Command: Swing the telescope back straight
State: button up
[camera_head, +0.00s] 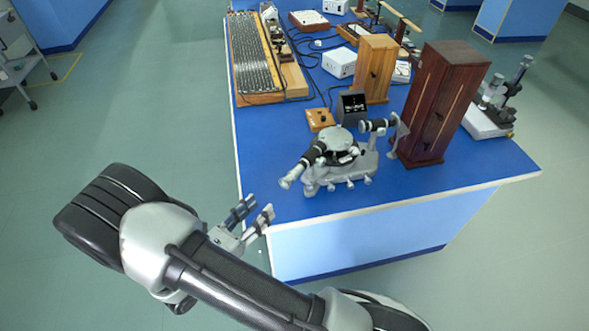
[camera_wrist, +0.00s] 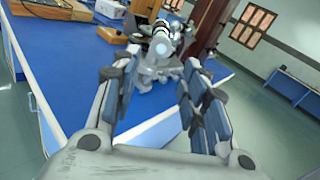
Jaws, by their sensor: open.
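The spectrometer (camera_head: 338,160) stands on a grey base near the front edge of the blue bench. Its black and silver telescope (camera_head: 304,165) points toward the lower left, with its eyepiece end near the bench's left front. A second tube, the collimator (camera_head: 376,125), points to the upper right. My gripper (camera_head: 253,215) is open and empty, off the bench corner, to the lower left of the telescope and apart from it. In the wrist view the telescope (camera_wrist: 160,42) shows end-on beyond and between my two open fingers (camera_wrist: 156,100).
A tall dark wooden cabinet (camera_head: 440,105) stands right of the spectrometer, with a lighter wooden box (camera_head: 375,68) behind. A small black box (camera_head: 351,106) and a wooden block (camera_head: 320,119) sit behind it. The bench's front left (camera_head: 262,190) is clear.

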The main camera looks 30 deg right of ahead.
aim_at(291, 177)
jog(key=b+x, duration=0.2)
jog(key=x, duration=1.4)
jog(key=shift+d+b, duration=0.15)
jog(key=shift+b, duration=0.15)
jog(key=shift+c, duration=0.3)
grip_shut()
